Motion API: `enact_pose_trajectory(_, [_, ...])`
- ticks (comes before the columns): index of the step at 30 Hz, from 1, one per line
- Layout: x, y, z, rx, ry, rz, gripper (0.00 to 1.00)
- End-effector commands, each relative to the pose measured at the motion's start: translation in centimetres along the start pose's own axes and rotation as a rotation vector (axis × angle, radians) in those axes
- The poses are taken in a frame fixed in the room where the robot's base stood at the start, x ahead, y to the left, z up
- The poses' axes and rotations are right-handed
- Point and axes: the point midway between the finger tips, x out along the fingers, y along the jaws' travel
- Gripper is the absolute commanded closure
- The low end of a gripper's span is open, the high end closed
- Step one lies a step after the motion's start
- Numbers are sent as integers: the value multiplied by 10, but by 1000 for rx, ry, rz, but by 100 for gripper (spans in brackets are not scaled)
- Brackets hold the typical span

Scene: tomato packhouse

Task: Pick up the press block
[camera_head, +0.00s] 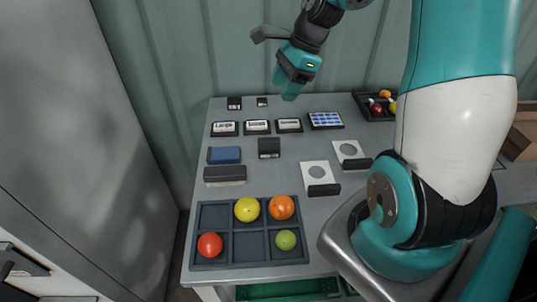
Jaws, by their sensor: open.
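A small dark block (269,148) stands on the table behind the middle; it looks most like the press block, though I cannot be sure. A blue-topped pad (224,155) lies to its left, and a long grey-topped dark block (225,175) lies in front of that pad. My gripper (287,88) is teal, open and empty. It hangs over the back edge of the table, apart from all of these blocks.
A compartment tray (251,243) holds red, yellow, orange and green tomatoes at the front. Label plates (257,127) and a blue-screened device (326,120) line the back. White cards with round holes (316,174) lie right of centre. A dark tray (371,112) with produce stands back right.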

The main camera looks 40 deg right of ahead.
Motion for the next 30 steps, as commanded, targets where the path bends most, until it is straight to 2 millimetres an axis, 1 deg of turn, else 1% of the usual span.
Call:
enact_pose_trajectory(1, [5,-6,-19,108,-1,-10,47])
enact_pose_trajectory(3, [8,-10,-34,210,-2,-18,47])
enact_pose_trajectory(6, [15,-13,-42,278,-3,-22,47])
enact_pose_trajectory(8, [24,-13,-42,287,-4,-22,47])
enact_pose_trajectory(15, [79,-13,-41,282,-3,-17,47])
enact_pose_trajectory(19, [106,-14,-41,281,-2,-19,47])
enact_pose_trajectory(22, [120,-15,-40,280,-2,-21,47])
enact_pose_trajectory(28, [133,-14,-40,280,-2,-22,47])
enact_pose_trajectory(30, [142,-13,-39,280,-2,-20,47])
